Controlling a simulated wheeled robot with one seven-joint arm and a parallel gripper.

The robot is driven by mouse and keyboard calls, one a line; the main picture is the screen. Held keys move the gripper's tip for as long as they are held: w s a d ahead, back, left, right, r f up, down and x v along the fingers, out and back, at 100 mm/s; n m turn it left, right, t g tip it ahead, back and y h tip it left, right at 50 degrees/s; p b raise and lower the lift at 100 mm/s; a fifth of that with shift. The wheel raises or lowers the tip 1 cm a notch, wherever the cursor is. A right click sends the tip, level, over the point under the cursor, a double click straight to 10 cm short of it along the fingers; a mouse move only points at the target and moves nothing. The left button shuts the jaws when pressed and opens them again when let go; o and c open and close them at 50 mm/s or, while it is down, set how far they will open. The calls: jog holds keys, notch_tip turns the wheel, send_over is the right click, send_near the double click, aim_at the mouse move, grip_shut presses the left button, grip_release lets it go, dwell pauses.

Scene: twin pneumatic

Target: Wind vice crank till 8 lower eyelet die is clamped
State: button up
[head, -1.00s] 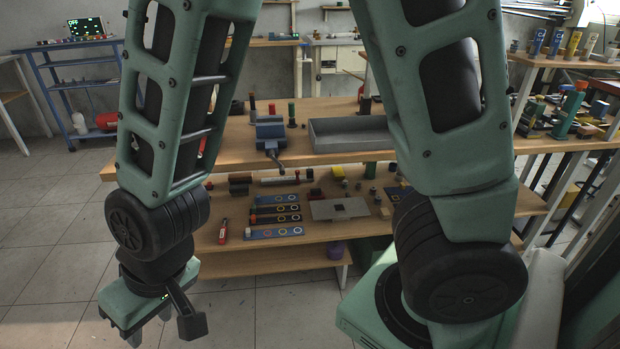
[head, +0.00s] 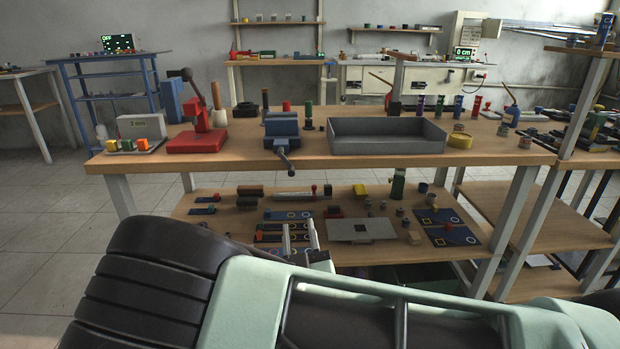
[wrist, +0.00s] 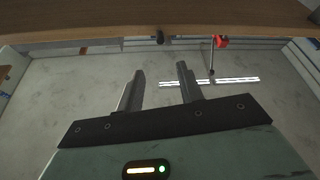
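The blue vice (head: 282,126) stands at the front edge of the upper bench shelf, left of a grey tray. Its crank (head: 286,159) hangs out over the front edge, tilted down to the right. I cannot make out the 8 lower eyelet die in the vice jaws. My gripper (head: 299,230) is below and in front of the crank, pointing up, apart from it. In the wrist view my gripper (wrist: 160,72) shows two separated fingers with nothing between them. A small dark knob (wrist: 160,37) shows beyond them, by the wooden edge.
A red press (head: 197,130) stands left of the vice. The grey tray (head: 388,147) is to its right. The lower shelf (head: 230,221) carries several dies, mats and a grey plate (head: 361,230). My arm covers the bottom of the head view.

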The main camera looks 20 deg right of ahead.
aim_at(292, 175)
jog(key=x, duration=1.7)
jog(key=shift+d, duration=0.1)
grip_shut()
